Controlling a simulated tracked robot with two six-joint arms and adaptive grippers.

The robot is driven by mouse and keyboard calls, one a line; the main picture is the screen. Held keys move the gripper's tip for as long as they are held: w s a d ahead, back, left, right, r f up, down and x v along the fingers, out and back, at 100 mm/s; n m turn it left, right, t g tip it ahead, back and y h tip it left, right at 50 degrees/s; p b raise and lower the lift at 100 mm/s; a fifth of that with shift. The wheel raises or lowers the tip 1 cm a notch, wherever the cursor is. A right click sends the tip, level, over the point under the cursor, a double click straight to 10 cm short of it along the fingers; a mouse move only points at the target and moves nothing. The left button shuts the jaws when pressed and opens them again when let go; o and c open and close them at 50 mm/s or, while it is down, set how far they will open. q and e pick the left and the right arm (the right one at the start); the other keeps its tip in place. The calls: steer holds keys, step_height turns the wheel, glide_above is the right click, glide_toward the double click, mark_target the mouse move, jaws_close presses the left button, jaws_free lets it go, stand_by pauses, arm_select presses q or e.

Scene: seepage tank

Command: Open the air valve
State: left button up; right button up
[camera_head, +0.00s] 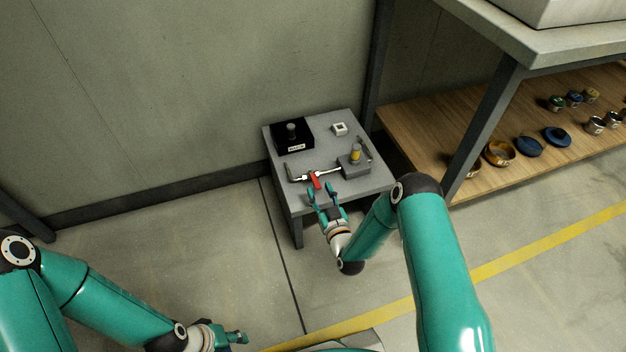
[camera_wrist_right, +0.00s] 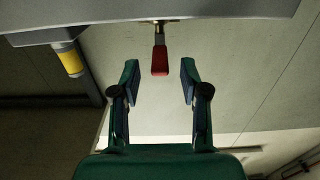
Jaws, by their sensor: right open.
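The air valve's red handle (camera_head: 314,181) sits on a thin metal pipe (camera_head: 328,172) at the front of a small grey table. In the right wrist view the red handle (camera_wrist_right: 159,60) hangs in the gap between my fingertips, slightly beyond them, with no finger touching it. My right gripper (camera_head: 324,189) is open at the table's front edge, its fingers pointing at the handle; its two fingers also show in the wrist view (camera_wrist_right: 160,82). My left gripper (camera_head: 240,338) is low at the bottom of the head view, far from the table; its fingers are too small to judge.
The grey table (camera_head: 352,203) also bears a black box (camera_head: 293,138), a small white box (camera_head: 340,129) and a grey block with a yellow-banded cylinder (camera_head: 355,155). A wooden shelf (camera_head: 410,125) with several round items stands to the right. A wall is behind; floor to the left is clear.

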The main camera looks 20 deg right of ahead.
mark_target(312, 174)
steer(key=w+b, duration=0.1)
steer(key=w, duration=0.5)
steer(key=shift+w+a, duration=0.15)
steer(key=shift+w, duration=0.1)
jaws_close()
